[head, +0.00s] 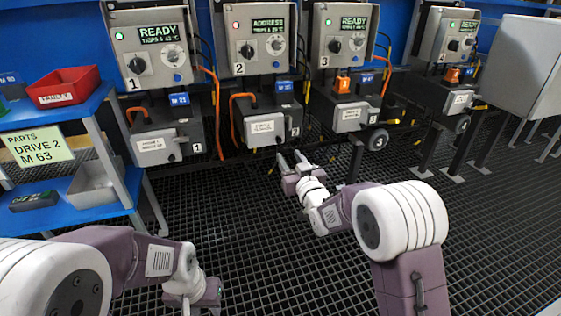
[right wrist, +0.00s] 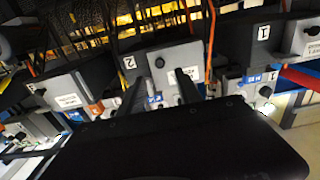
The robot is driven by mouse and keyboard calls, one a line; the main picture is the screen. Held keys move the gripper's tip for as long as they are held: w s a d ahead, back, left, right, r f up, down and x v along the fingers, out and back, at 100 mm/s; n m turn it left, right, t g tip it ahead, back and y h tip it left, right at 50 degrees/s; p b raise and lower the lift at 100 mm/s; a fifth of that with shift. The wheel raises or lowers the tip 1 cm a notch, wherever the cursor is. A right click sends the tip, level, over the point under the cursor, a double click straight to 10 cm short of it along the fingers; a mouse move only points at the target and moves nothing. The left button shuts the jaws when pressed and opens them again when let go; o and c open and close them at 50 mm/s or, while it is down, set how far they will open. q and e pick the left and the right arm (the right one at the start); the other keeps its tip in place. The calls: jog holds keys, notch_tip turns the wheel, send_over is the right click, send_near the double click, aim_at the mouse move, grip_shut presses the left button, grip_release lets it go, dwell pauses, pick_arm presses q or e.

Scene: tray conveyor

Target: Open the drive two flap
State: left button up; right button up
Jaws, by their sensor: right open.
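The drive two flap (head: 263,129) is a light grey cover with a white label on the front of the dark drive two box, under the panel numbered 2 (head: 255,40). It looks closed. In the right wrist view, which is turned over, the flap (right wrist: 176,60) shows beyond my fingers. My right gripper (head: 290,157) is open and empty, below and a little right of the flap, apart from it; its fingers also show in the right wrist view (right wrist: 160,84). My left gripper (head: 196,296) is low at the front left, its jaws unclear.
Drive one's flap (head: 157,145) is to the left and drive three's flap (head: 350,116) to the right. Orange cables hang beside the drives. A blue shelf (head: 85,212) with a red bin (head: 66,86) stands at left. The grated floor in front is clear.

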aim_at(279, 140)
jog(key=p+x, duration=0.2)
jog(key=x, duration=0.6)
jog(key=shift+f, duration=0.1)
jog(key=shift+w+a+r, duration=0.1)
jog(key=shift+w+r, duration=0.1)
jog(key=shift+w, duration=0.3)
grip_shut()
dwell(0.9)
